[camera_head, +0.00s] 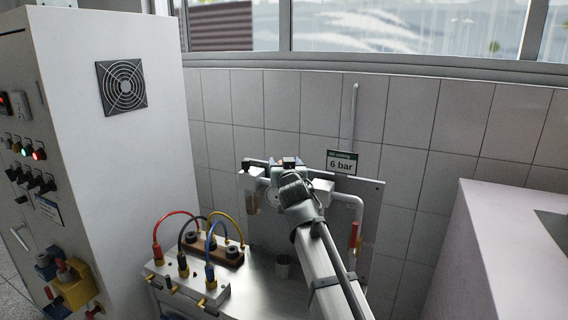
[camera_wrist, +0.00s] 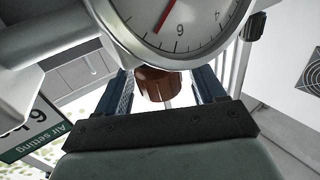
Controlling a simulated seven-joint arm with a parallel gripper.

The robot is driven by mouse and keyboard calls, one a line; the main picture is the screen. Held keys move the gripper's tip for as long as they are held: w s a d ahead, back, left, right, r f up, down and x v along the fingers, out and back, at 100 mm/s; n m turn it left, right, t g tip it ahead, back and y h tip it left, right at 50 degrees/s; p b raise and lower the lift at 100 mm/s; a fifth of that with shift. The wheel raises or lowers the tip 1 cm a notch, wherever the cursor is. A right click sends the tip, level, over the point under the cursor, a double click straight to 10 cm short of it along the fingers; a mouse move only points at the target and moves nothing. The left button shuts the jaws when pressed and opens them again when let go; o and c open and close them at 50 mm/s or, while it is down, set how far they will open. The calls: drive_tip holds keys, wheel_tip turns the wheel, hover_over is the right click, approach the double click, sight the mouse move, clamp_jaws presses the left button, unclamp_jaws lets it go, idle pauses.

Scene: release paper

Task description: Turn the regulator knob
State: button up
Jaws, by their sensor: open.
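The regulator knob (camera_wrist: 160,84) is reddish brown and ribbed, just below the gauge in the wrist view. My gripper (camera_wrist: 164,88) is open, with one blue-grey finger on each side of the knob. A narrow gap shows beside the knob, and I cannot tell whether either finger touches it. The round pressure gauge (camera_wrist: 205,22) has a white face and a red needle, and is cut off by the frame's top. In the head view my gripper (camera_head: 290,172) is at the wall panel (camera_head: 372,205), and my arm hides the knob there.
A white pipe with a red-handled valve (camera_head: 354,232) is further right. A tall cabinet (camera_head: 125,170) stands left.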

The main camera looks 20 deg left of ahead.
drive_tip(key=v, duration=1.2)
drive_tip(key=shift+a, duration=0.1)
